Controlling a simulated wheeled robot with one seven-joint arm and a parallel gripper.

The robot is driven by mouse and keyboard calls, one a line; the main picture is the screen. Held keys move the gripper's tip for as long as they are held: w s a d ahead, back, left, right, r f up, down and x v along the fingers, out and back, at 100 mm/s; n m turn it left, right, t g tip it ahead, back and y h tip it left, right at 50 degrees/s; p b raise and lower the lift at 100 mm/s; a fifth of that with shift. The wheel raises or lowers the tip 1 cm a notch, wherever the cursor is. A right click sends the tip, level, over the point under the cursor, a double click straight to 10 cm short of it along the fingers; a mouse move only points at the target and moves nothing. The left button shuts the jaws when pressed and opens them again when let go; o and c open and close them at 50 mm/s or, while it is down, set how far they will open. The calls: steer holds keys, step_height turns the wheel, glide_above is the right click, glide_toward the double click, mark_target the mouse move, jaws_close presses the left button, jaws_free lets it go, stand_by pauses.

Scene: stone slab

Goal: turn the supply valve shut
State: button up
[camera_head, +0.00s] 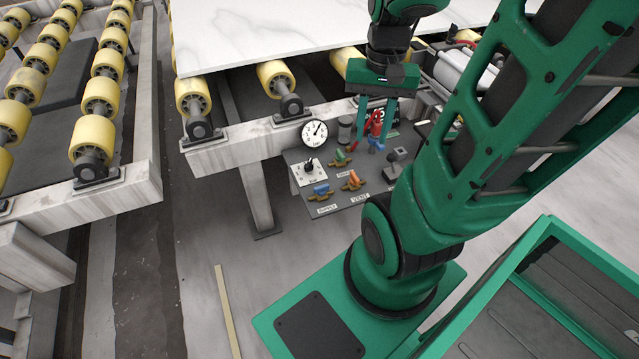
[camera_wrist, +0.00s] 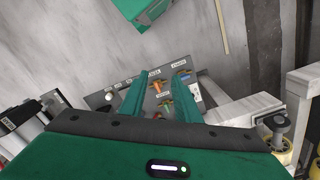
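The supply valve (camera_head: 322,190) has a blue handle on a brass-coloured body, at the front left of a grey panel (camera_head: 378,188) under the roller frame. A label (camera_head: 326,208) that seems to read SUPPLY lies in front of it. It also shows in the wrist view (camera_wrist: 184,76), right of my fingers. An orange-handled valve (camera_head: 354,180) sits to its right, by a label reading VENT. My gripper (camera_head: 376,132) is open and empty above the back of the panel, its two green fingers apart and pointing down. Its fingers also show in the wrist view (camera_wrist: 160,80). It touches neither valve.
Open floor lies in front.

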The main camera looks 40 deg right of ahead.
steer(key=w+d+f+m+y, duration=0.25)
steer(key=w+f+m, duration=0.45)
steer(key=f, duration=0.4)
steer(key=m+t+y, duration=0.1)
steer(key=m+y, duration=0.1)
steer(key=m, duration=0.3)
glide_toward(321, 186)
steer(key=shift+h, duration=0.35)
steer(key=x, duration=0.8)
steer(key=shift+a+f, duration=0.1)
steer(key=shift+a, duration=0.2)
jaws_close()
steer(key=shift+a, duration=0.15)
